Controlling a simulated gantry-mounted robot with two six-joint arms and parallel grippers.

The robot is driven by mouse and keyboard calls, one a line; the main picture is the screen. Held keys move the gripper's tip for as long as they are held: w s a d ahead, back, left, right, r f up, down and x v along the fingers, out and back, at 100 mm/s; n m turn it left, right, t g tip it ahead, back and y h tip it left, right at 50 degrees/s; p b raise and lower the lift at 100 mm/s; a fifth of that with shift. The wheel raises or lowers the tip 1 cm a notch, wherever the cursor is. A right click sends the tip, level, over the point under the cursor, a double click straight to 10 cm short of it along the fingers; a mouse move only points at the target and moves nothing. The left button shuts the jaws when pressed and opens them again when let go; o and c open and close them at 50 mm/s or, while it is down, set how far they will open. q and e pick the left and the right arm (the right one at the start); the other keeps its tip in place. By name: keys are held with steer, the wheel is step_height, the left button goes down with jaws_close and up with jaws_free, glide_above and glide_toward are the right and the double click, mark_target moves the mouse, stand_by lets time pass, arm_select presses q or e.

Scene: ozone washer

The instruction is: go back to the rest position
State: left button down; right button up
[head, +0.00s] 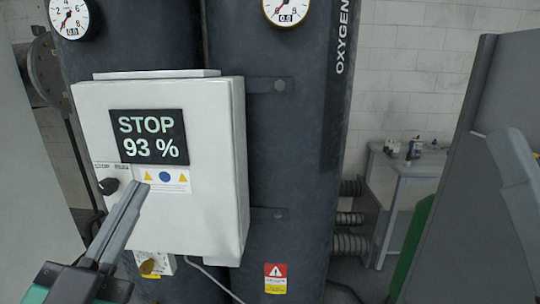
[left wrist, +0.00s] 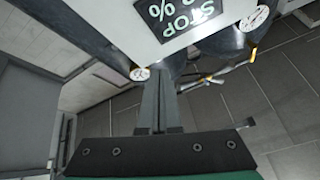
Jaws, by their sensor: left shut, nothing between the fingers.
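My left gripper (head: 137,188) comes in from the lower left, in front of the lower left part of a white control box (head: 212,205). Its two long grey fingers are shut together and empty. The tips overlap the box near a black knob (head: 108,186); I cannot tell whether they touch it. The box's dark display (head: 150,137) reads "STOP 93 %". In the left wrist view the shut fingers (left wrist: 159,78) point up the picture, with the display (left wrist: 180,12) upside down beyond them. My right gripper is not in view.
Two dark tanks (head: 292,140) stand behind the box, with round gauges (head: 285,10) on top and the word OXYGEN. A table (head: 415,168) with small bottles stands at the back right. Grey panels (head: 475,200) bound the right side. Tiled floor shows in the wrist view.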

arm_select(q)
steer(key=s+r+n+t+y, duration=0.2)
steer(key=s+r+n+t, duration=0.3)
steer(key=s+r, duration=0.55)
step_height(320, 180, up, 37)
steer(key=n+g+p, duration=0.1)
steer(key=p, duration=3.7)
steer(key=shift+a+r+h, duration=0.15)
steer(key=shift+a+h, duration=0.15)
